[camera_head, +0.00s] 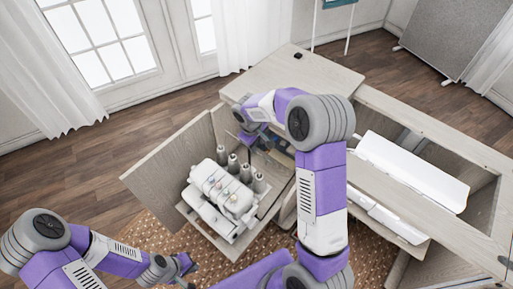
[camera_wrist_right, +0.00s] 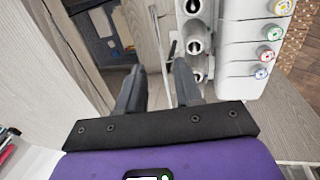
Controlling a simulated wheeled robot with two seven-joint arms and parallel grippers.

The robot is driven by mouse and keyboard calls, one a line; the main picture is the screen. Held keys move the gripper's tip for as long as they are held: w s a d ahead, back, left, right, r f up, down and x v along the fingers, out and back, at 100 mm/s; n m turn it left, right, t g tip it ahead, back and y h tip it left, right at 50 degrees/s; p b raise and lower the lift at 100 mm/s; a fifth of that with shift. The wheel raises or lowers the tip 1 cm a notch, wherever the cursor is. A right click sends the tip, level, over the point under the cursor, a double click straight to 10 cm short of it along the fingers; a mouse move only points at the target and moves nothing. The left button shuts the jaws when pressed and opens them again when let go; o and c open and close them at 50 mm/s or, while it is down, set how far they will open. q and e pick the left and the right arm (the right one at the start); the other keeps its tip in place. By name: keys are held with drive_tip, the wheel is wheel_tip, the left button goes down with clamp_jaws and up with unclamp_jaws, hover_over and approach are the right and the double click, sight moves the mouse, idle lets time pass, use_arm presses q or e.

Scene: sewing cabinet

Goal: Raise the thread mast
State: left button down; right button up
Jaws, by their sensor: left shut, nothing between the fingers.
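The white serger (camera_head: 212,203) stands on a shelf of the open cabinet, with several grey spools (camera_head: 233,163) along its back. In the right wrist view its white body (camera_wrist_right: 232,60) with coloured dials is at upper right. A thin pale upright rod (camera_wrist_right: 160,35), possibly the thread mast, shows behind the gap between my right fingers. My right gripper (camera_wrist_right: 158,84) has its fingers apart, beside the spools; I cannot tell whether the rod is between them. In the head view it (camera_head: 248,146) is behind the spools. My left gripper (camera_head: 187,264) is shut and empty, low in front of the serger.
An open cabinet door (camera_head: 160,160) stands left of the serger. The wooden cabinet top (camera_head: 300,72) is behind my right arm. A long white panel (camera_head: 415,170) lies in the opening at right. A woven rug (camera_head: 150,228) covers the floor in front.

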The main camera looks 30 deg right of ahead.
drive_tip(key=f, duration=0.2)
drive_tip(key=f+b, duration=0.1)
drive_tip(key=f, duration=0.1)
drive_tip(key=d+f, duration=0.1)
drive_tip(key=shift+w+f+b, duration=0.2)
drive_tip(key=shift+f+b, duration=0.15)
drive_tip(key=shift+f, duration=0.05)
drive_tip(key=shift+c, duration=0.3)
clamp_jaws()
idle(0.6)
